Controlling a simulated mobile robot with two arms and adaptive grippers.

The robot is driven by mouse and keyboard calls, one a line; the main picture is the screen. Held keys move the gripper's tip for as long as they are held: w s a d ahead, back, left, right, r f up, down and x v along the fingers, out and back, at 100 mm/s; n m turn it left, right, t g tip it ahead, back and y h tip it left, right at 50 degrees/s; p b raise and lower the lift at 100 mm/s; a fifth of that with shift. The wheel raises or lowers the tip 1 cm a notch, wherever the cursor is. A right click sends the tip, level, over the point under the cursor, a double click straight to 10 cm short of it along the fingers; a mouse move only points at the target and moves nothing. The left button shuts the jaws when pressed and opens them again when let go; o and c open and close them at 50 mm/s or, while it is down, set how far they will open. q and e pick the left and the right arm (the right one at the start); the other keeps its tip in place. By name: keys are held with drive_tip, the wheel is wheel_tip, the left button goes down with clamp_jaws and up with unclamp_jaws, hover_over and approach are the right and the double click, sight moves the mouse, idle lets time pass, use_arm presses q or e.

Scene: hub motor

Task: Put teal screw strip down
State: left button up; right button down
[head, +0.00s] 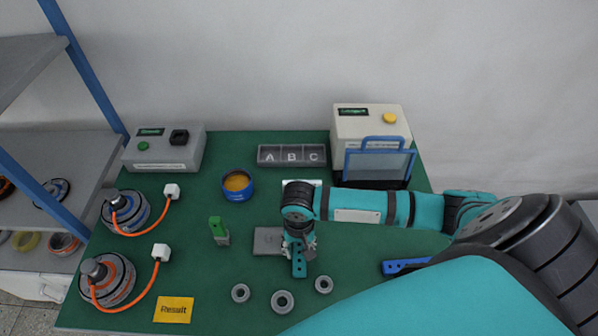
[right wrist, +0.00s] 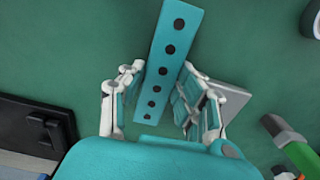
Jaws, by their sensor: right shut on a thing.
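The teal screw strip (head: 299,264) is a flat bar with a row of dark holes. My right gripper (head: 299,246) is shut on it near the middle of the green table, pointing down. In the right wrist view the strip (right wrist: 174,38) runs up between the fingers of the gripper (right wrist: 163,72), with its far end sticking out past the fingertips. I cannot tell whether the strip touches the table. My left gripper is not in view.
A grey plate (head: 267,240) lies just left of the gripper. Several grey rings, such as one ring (head: 282,301), lie in front. A green-handled item (head: 218,230), a blue bowl (head: 238,185), an ABC tray (head: 291,155) and a blue bar (head: 402,266) are around.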

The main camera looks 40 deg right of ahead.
drive_tip(key=c, duration=1.2)
unclamp_jaws()
